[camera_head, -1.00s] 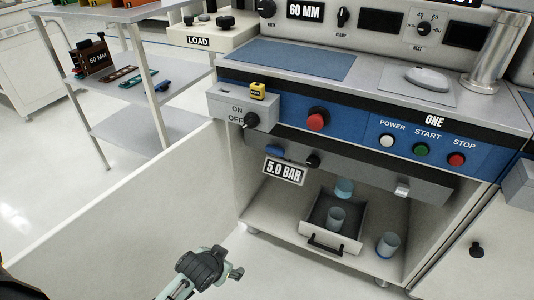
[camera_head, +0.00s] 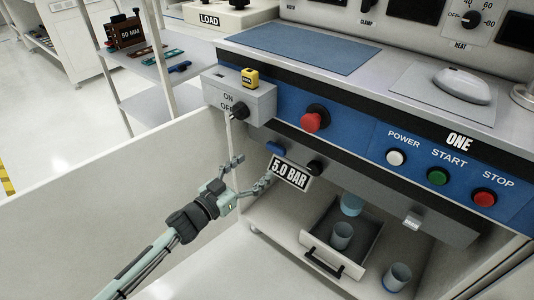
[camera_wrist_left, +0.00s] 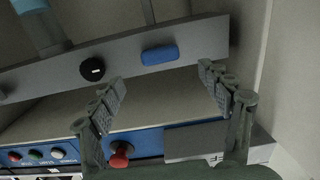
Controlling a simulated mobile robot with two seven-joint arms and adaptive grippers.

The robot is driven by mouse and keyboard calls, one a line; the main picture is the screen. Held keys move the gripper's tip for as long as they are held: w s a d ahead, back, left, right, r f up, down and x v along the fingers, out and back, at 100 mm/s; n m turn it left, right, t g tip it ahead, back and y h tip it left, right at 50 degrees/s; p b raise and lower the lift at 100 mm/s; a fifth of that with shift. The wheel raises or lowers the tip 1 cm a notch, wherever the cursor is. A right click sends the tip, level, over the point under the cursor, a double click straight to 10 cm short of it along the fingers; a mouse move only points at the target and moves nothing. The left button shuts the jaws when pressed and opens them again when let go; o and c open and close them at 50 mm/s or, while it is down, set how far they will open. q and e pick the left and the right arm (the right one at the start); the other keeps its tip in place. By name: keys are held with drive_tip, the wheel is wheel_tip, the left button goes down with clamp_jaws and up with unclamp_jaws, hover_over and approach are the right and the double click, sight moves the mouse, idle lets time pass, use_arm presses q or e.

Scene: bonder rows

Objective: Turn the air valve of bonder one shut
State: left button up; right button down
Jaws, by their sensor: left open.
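Bonder one (camera_head: 459,141) has a grey rail under its blue front panel. On the rail sits a blue handle (camera_head: 275,148), likely the air valve, above the 5.0 BAR plate (camera_head: 290,173). The handle lies lengthwise along the rail. In the left wrist view, the blue handle (camera_wrist_left: 160,54) is beyond and between my spread fingertips, untouched. A black knob (camera_wrist_left: 92,69) is to its left there. My left gripper (camera_head: 254,170) is open and empty, just below and left of the handle, by the plate. It also shows in the left wrist view (camera_wrist_left: 162,88). My right gripper is not in view.
A box with an ON/OFF switch (camera_head: 240,110) juts out above my left gripper. A red button (camera_head: 316,119) is beside it. An open drawer (camera_head: 317,243) with cups is below right. A white panel (camera_head: 110,185) stands at left.

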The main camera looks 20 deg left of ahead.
sight(273, 151)
use_arm(q)
drive_tip(key=x, duration=0.7)
drive_tip(key=shift+w+d+b, duration=0.1)
drive_tip(key=shift+w+b, duration=0.2)
drive_tip(key=shift+b, duration=0.05)
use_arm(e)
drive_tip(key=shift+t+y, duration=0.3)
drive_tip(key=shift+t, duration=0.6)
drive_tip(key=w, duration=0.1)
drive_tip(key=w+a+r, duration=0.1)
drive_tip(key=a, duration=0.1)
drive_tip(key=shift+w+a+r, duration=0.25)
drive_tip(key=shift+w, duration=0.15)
use_arm(q)
drive_tip(key=shift+c, duration=0.2)
drive_tip(key=c, duration=1.1)
